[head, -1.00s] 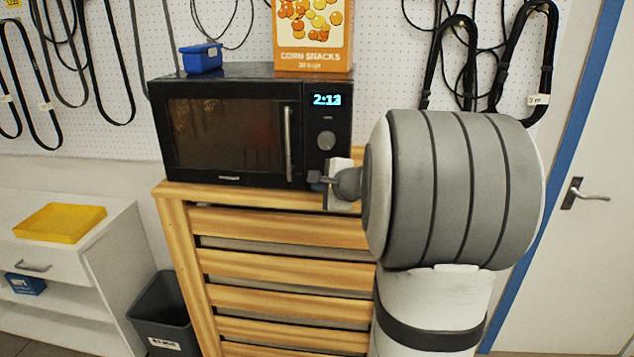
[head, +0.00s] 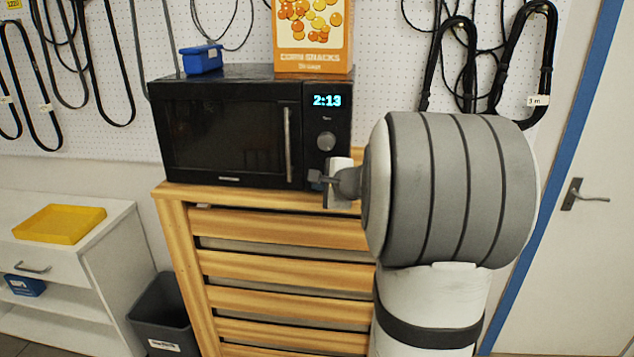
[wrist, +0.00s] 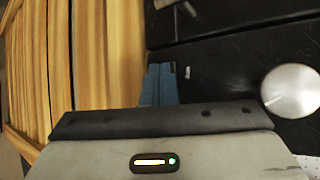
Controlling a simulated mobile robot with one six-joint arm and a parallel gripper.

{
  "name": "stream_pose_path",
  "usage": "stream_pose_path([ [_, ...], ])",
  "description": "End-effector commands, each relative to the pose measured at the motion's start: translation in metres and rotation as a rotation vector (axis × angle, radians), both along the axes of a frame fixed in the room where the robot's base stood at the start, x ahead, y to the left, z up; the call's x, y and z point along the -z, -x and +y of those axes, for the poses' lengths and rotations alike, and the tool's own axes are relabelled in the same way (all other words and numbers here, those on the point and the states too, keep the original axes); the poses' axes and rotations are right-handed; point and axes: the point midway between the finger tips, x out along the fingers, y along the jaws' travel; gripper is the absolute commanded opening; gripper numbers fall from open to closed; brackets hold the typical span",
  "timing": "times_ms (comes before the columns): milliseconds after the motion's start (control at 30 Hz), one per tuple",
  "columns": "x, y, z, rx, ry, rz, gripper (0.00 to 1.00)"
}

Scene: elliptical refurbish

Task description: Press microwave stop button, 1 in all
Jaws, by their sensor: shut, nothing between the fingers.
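The black microwave (head: 222,128) stands on the wooden unit, its door shut and its display lit with 2:13. Its control panel with a round silver knob (head: 326,141) is on the right side; the knob also shows in the wrist view (wrist: 291,91). My gripper (head: 316,179) is at the lower part of the panel, below the knob. In the wrist view its blue fingers (wrist: 158,84) are shut and empty, close to the panel's lower end. A small pale mark (wrist: 187,72) lies beside the fingertips. I cannot make out the stop button, or whether the fingers touch the panel.
A blue bin (head: 201,59) and a corn snacks box (head: 313,35) sit on top of the microwave. The wooden unit (head: 275,226) is below it. A yellow tray (head: 60,223) lies on a white cabinet at the left, with a dark waste bin (head: 165,312) between.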

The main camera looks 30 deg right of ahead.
Motion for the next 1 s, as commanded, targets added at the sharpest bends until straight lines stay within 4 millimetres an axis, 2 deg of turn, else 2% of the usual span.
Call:
stream_pose_path([
  [800, 0.0, 0.013, 0.009, 0.0, 0.0, 0.0, 0.0],
  [1000, 0.001, 0.027, 0.019, 0.0, 0.001, -0.002, 0.0],
])
